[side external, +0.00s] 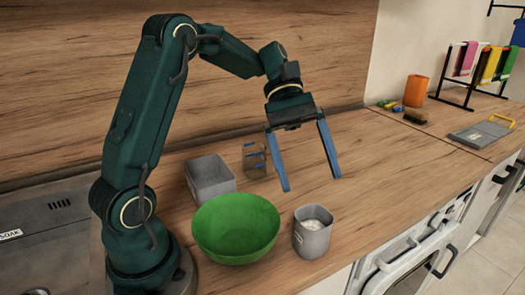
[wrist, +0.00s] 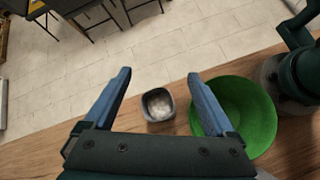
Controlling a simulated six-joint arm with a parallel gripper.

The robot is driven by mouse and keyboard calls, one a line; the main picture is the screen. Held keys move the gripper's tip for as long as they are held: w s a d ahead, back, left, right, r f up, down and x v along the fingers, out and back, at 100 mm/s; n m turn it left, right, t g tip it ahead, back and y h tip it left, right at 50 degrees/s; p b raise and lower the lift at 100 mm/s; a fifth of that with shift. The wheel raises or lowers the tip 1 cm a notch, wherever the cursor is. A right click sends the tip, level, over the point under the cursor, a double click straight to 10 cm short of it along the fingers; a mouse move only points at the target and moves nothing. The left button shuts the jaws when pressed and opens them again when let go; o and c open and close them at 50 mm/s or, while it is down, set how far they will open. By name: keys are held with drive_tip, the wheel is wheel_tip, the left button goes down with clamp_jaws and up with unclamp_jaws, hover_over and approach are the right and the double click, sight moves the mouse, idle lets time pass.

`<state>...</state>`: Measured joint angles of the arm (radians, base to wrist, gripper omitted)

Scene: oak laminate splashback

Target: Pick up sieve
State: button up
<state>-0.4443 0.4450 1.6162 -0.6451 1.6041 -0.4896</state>
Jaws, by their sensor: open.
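I cannot make out a sieve for certain in either view. My gripper (side external: 311,184) is open and empty, fingers pointing down, above the wooden counter. In the wrist view my gripper (wrist: 159,74) has its two blue fingers wide apart. A green bowl (side external: 236,227) stands on the counter near my base; no holes or handle show on it. It also shows in the wrist view (wrist: 250,108), partly behind the right finger. A grey canister (side external: 313,240) with white contents stands beside the bowl; in the wrist view the canister (wrist: 147,109) appears between the fingers.
An orange cup (side external: 415,90), a drying rack (side external: 470,75) and a grey board (side external: 485,134) are at the right. The counter's middle is clear.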

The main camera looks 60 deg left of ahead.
drive_tip(key=w+a+f+n+h, duration=0.3)
drive_tip(key=a+f+n, duration=0.1)
drive_tip(key=a+f, duration=0.1)
drive_tip(key=n+t+h, duration=0.1)
drive_tip(key=n+h, duration=0.1)
approach(323, 239)
drive_tip(key=d, duration=0.4)
drive_tip(key=shift+s+d+f, duration=0.1)
drive_tip(key=shift+s+f, duration=0.05)
drive_tip(key=shift+y, duration=0.3)
drive_tip(key=shift+f+x, duration=0.2)
drive_tip(key=shift+x, duration=1.2)
drive_tip(key=shift+f+x, duration=0.2)
drive_tip(key=shift+x, duration=1.2)
drive_tip(key=c, duration=1.2)
drive_tip(key=shift+a, duration=0.25)
drive_tip(key=shift+r, duration=0.1)
